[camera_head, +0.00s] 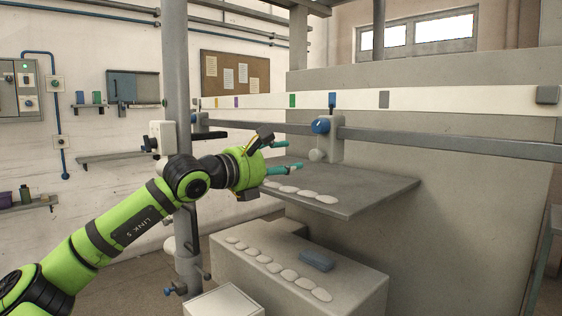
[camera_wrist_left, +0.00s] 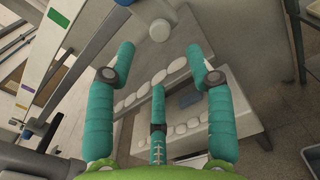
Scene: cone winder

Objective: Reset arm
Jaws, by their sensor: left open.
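My left gripper (camera_head: 289,156) is at the end of my green left arm, in the middle of the head view. Its teal fingers are spread and hold nothing. It is in front of the rail and over the left part of the grey shelf in the picture; the exact gap is unclear. The wrist view shows the same open gripper (camera_wrist_left: 160,75) with free space between its fingers. The machine's block with a blue knob (camera_head: 322,125) is on the long grey rail (camera_head: 450,147), to the right of the fingers. My right gripper is not in view.
White flat discs (camera_head: 305,193) lie in a row on the grey shelf (camera_head: 365,188). A lower block (camera_head: 345,285) carries several more discs and a blue-grey piece (camera_head: 316,260). A grey post (camera_head: 176,75) stands behind my arm. Floor shows at the lower left.

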